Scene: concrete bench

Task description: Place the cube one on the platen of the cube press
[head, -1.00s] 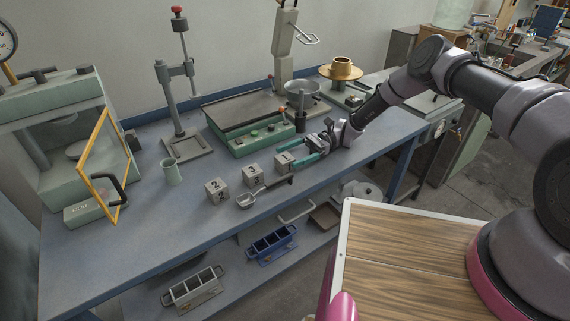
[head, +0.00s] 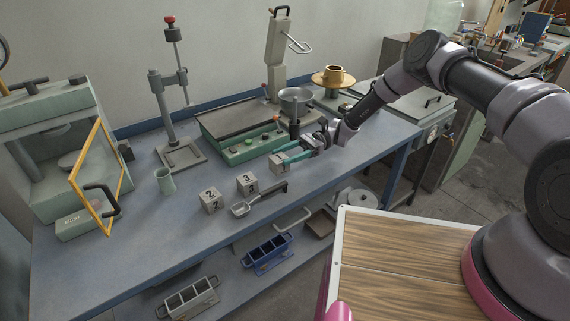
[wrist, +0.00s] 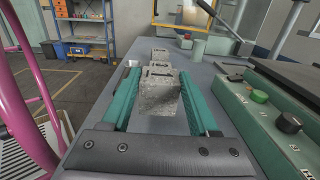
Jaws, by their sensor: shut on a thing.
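Cube one (head: 279,164) is a small grey block held between the teal fingers of my gripper (head: 293,158). It also fills the space between the fingers in the wrist view (wrist: 158,92). My gripper is shut on it, just above the bench in front of the green control box. The cube press (head: 48,125) stands at the far left of the bench. Its yellow-framed guard (head: 97,182) is swung open. Its round platen (head: 70,160) shows inside, partly behind the guard, with nothing seen on it.
Cube two (head: 211,201) and cube three (head: 247,184) sit on the bench between my gripper and the press. A scoop (head: 242,209) lies before them and a green cup (head: 165,181) stands farther left. A tall stand (head: 170,95) rises behind. The front-left bench is clear.

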